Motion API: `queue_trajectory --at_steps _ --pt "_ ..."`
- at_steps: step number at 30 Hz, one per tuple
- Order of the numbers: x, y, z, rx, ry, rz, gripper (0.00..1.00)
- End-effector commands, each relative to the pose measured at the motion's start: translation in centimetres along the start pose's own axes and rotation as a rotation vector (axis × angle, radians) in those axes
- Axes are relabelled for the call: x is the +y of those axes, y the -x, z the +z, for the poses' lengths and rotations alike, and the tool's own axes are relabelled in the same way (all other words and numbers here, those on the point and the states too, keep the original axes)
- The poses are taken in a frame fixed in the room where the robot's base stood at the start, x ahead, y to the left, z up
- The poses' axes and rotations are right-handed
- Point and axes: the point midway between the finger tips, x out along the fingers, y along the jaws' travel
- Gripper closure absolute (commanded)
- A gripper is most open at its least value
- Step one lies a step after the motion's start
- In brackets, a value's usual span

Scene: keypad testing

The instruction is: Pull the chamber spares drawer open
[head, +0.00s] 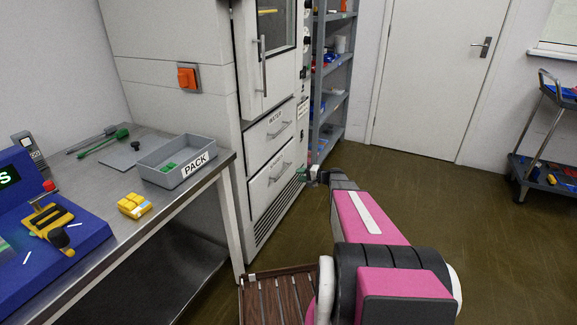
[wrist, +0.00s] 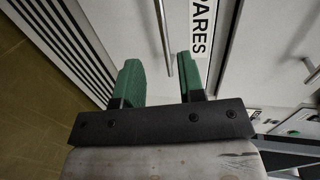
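The chamber spares drawer (head: 262,193) is the lower of two drawers in the tall white cabinet, and its front looks flush. Its grey bar handle (head: 281,174) shows in the head view. In the wrist view, the "SPARES" label (wrist: 203,28) is partly cut off, with the handle (wrist: 164,38) beside it. My gripper (head: 310,173) is in front of the drawer, to the right of the handle in the head view. Its green fingers (wrist: 160,83) are open, and the handle's end shows between them. I cannot tell how far the handle is from the fingertips.
The "WATER" drawer (head: 270,133) sits directly above, with its own handle (wrist: 312,70). A metal bench (head: 185,205) with a grey PACK tray (head: 165,180) stands to the left. A slatted brown surface (head: 275,300) is low in front. Open floor lies to the right.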

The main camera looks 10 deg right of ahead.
Motion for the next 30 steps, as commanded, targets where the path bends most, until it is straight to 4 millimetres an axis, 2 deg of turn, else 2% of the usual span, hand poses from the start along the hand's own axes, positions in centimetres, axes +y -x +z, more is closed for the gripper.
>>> queue_trajectory --at_steps 1,5,8,21,25,30 --pt "0.1 0.1 -0.6 0.01 -0.005 -0.013 0.64" --pt "0.1 -0.3 -0.9 0.018 -0.009 -0.028 0.64" --pt "0.0 -1.4 -0.9 0.016 -0.008 -0.028 0.64" --pt "-0.1 -8.7 -1.1 0.016 -0.008 -0.025 0.64" --pt "-0.2 -10.0 -1.0 0.016 -0.009 -0.026 0.64" --pt "-0.2 -10.6 -1.0 0.017 -0.009 -0.026 0.64"
